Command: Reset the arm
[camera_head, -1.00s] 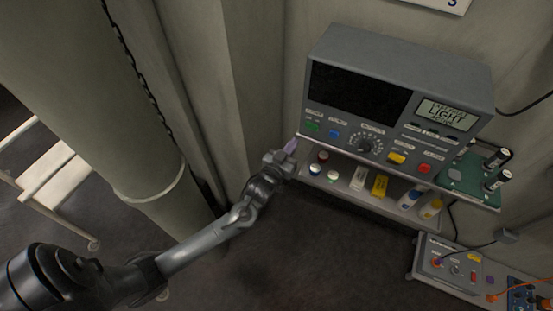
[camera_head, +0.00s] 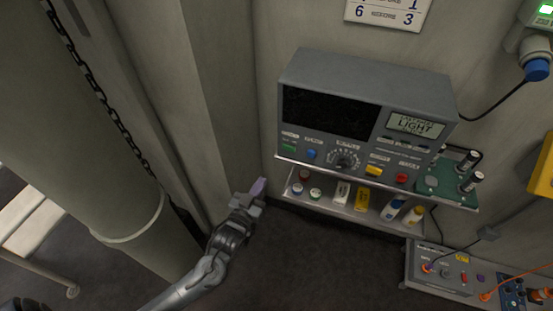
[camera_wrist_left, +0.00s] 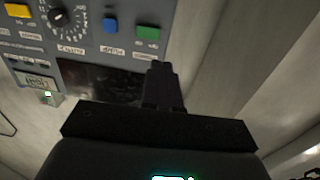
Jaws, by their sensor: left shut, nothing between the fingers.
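My left gripper (camera_head: 257,190) is in the head view, left of and a little below the grey control console, apart from it. Its fingers are together and hold nothing. In the left wrist view the closed fingers (camera_wrist_left: 161,85) point toward the console. The console (camera_head: 365,105) has a dark screen, a small display with the word LIGHT, a dial, and green, blue, yellow and red buttons. The green button (camera_wrist_left: 149,33) and blue button (camera_wrist_left: 110,25) also show in the left wrist view. My right gripper is in neither view.
A shelf (camera_head: 330,207) under the console holds several small bottles and boxes. A green board (camera_head: 445,180) with upright cylinders sits to its right. A lower panel (camera_head: 440,272) with cables is at the bottom right. A thick column (camera_head: 95,130) stands at left; open floor lies below.

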